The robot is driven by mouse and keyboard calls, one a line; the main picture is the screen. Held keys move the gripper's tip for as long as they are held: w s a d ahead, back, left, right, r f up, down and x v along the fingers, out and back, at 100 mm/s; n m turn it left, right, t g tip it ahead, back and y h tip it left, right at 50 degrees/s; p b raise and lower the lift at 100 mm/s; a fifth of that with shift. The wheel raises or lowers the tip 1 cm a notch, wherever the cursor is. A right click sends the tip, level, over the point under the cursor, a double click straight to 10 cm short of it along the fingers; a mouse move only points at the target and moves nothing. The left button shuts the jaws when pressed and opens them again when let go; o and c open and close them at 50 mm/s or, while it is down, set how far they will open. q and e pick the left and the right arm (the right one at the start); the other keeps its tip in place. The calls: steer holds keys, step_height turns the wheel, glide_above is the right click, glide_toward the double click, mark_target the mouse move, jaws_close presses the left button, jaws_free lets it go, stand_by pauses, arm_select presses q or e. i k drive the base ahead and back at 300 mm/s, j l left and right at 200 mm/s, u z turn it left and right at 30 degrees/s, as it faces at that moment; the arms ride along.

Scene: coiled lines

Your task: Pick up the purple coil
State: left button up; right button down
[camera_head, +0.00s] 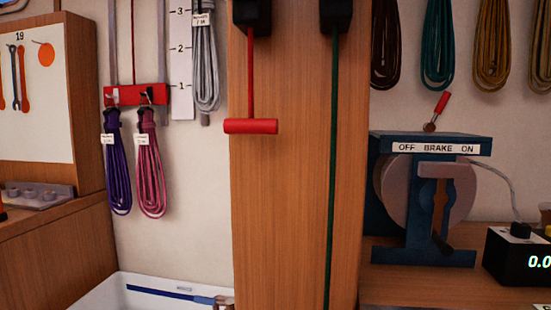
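The purple coil (118,172) hangs at the left from a red hook bar (136,95) on the pale wall. A small white label shows near its top. A pink coil (150,172) hangs close beside it on the right, also with a white label. The two coils are very near each other, and I cannot tell if they touch. Neither of my grippers shows in the head view.
A wooden post (290,200) with a red T-handle (250,126) and a green line stands right of the coils. A white bin (110,292) is below. A grey coil (205,65) hangs at upper right of them. A blue winch (425,200) stands farther right.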

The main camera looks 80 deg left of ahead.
mark_target(118, 179)
steer(key=u, duration=3.5)
